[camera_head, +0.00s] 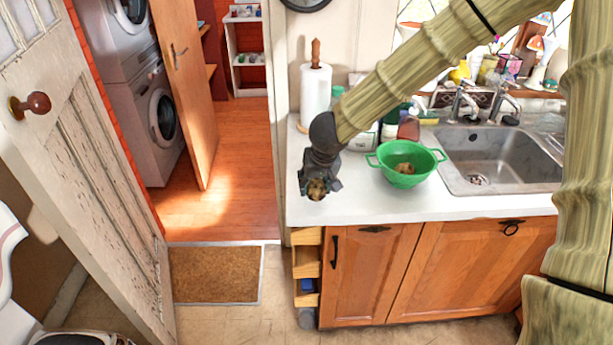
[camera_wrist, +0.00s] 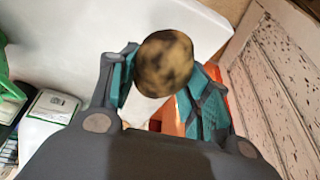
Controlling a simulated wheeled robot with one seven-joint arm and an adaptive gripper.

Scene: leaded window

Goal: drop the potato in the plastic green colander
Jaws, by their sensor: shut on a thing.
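My gripper (camera_head: 321,181) is shut on a potato (camera_head: 316,189), above the white counter left of the colander. In the wrist view the brown, dark-spotted potato (camera_wrist: 165,63) sits between the teal-padded fingers of my gripper (camera_wrist: 160,77). The green plastic colander (camera_head: 406,181) stands upright on the counter beside the sink, with a handle on each side. A small brown thing (camera_head: 404,168) lies inside it; I cannot tell what it is. Part of a green thing, apparently the colander (camera_wrist: 8,92), shows at the left edge of the wrist view.
A paper towel roll (camera_head: 316,92) stands behind my gripper. Bottles (camera_head: 409,128) stand behind the colander. The metal sink (camera_head: 500,160) with taps is to its right. The counter (camera_head: 345,207) is bare in front. An open white door (camera_head: 85,150) is at left.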

